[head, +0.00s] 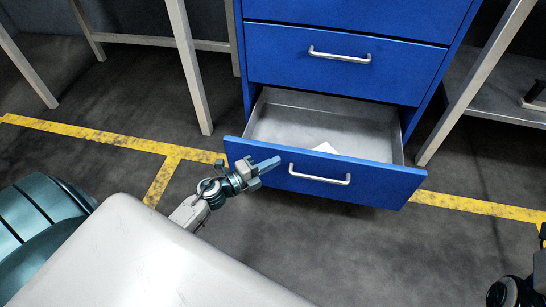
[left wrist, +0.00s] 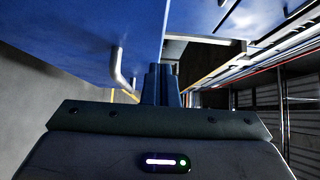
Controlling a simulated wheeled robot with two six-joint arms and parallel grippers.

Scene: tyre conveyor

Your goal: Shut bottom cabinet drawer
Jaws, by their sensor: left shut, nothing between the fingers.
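The blue cabinet (head: 345,65) stands at the top middle of the head view. Its bottom drawer (head: 385,181) is pulled out, with a blue front, a silver handle (head: 319,175) and a grey metal inside. My left gripper (head: 268,164) is shut and empty, in front of the left part of the drawer front; whether it touches cannot be told. In the left wrist view its closed fingers (left wrist: 161,85) point at a blue panel with a silver handle (left wrist: 121,68) to their left. My right gripper is not clearly in view; only a dark piece shows at the lower right edge.
The drawer above (head: 340,62) is closed. Table legs (head: 190,65) stand left of the cabinet, and a grey shelf (head: 497,87) stands right. Yellow floor tape (head: 90,133) runs across the dark floor.

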